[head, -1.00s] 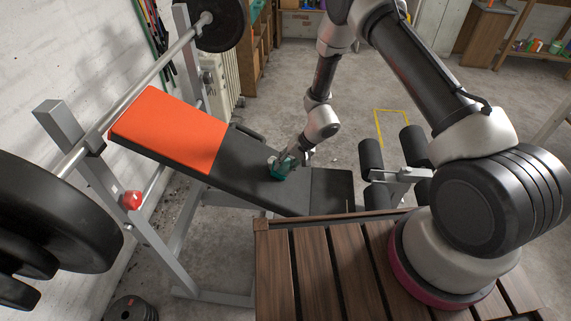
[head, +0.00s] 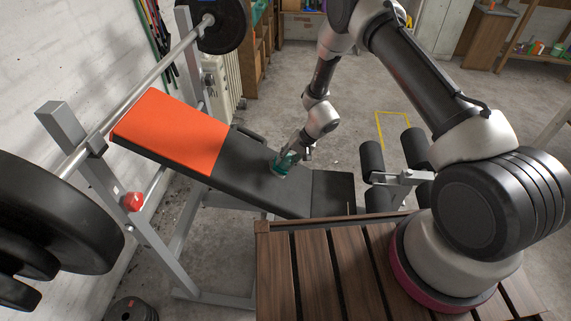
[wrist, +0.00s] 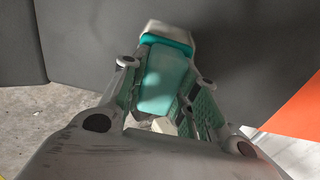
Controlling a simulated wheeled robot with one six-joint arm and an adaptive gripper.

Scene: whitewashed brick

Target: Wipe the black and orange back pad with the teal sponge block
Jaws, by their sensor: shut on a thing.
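The back pad (head: 237,163) of the weight bench is orange at its upper left end and black over the rest, and it slopes down to the right. My gripper (head: 291,157) is shut on the teal sponge block (head: 282,165), low over the black part near its lower end. In the wrist view the teal sponge block (wrist: 165,78) sits between the fingers of my gripper (wrist: 166,85), in front of the black pad surface. The orange part (wrist: 298,110) shows at the right edge there. Whether the sponge touches the pad is hard to tell.
A barbell (head: 150,72) with black plates rests on the rack at the left. The black seat (head: 333,192) adjoins the pad's lower end. Foam leg rollers (head: 372,158) stand to the right. A slatted wooden surface (head: 312,272) is in front.

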